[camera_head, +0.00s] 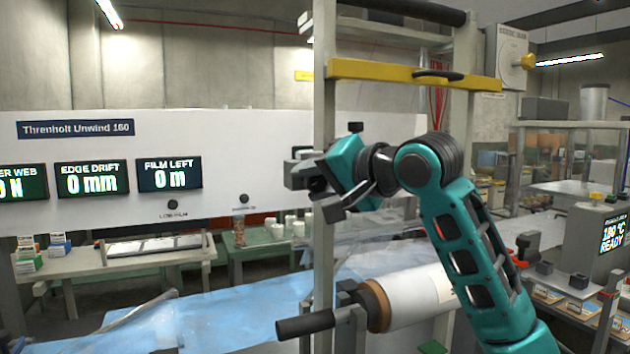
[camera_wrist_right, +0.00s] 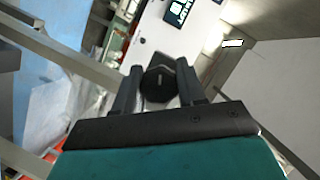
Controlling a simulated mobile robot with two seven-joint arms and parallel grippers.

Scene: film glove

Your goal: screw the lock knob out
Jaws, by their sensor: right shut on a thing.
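The lock knob (camera_wrist_right: 158,84) shows in the right wrist view as a dark round knob between the two fingers of my right gripper (camera_wrist_right: 157,73). The fingers are closed on its sides. In the head view my right gripper (camera_head: 308,178) is at the left side of the pale upright post of the machine frame, in front of the white panel. There the knob is hard to tell from the dark fingers. How far it is screwed in does not show. My left gripper is not in view.
A white film roll (camera_head: 415,297) on a brown core lies below my right arm, with a black handle (camera_head: 305,325) at its left. A yellow bar (camera_head: 400,73) crosses the frame above. Blue film (camera_head: 230,317) spreads at lower left. The white panel (camera_head: 240,150) carries displays.

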